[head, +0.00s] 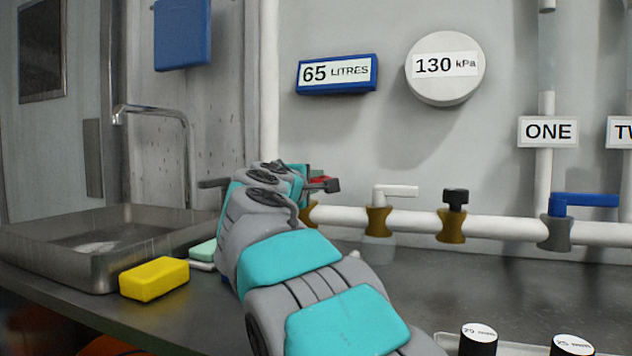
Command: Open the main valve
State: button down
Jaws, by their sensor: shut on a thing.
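A white pipe runs along the wall above the counter and carries several valves. At its left end a brass valve body (310,214) shows partly behind my arm. A small piece of a red handle (320,180) shows above it, between the dark fingers of my gripper (326,184). My gripper is shut on this red handle. My arm hides most of the handle and of the valve. No label naming the main valve is in view. To the right are a white-handled valve (378,220), a black-knobbed valve (453,226) and a blue-handled valve (556,230).
A blue sign (337,74) reads 65 LITRES and a round gauge (446,69) reads 130 kPa. A sink (110,250) with a tap stands at left, a yellow sponge (154,279) beside it. Black-sided, white-topped containers (479,340) stand at the front right.

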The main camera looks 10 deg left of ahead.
dwell(0.4)
jog(key=shift+w+d+n+y, duration=0.15)
jog(key=shift+n+y, duration=0.55)
jog(key=shift+y, duration=0.4)
jog(key=shift+w+n+y, duration=0.1)
jog(key=shift+n+y, duration=0.2)
jog(key=shift+y, duration=0.2)
jog(key=shift+w+r+n+y+p, duration=0.1)
jog(key=shift+n+y+p, duration=0.5)
jog(key=shift+y, duration=0.2)
jog(key=shift+w+a+n+y+p, duration=0.1)
jog(key=shift+a+n+y+p, duration=0.15)
jog(key=shift+n+y+p, duration=0.7)
jog(key=shift+f+y+b, duration=0.2)
jog(key=shift+y+b, duration=0.2)
jog(key=shift+y, duration=0.05)
jog(key=shift+m, duration=0.25)
jog(key=c, duration=0.8)
grip_release()
jog(key=shift+o, duration=0.2)
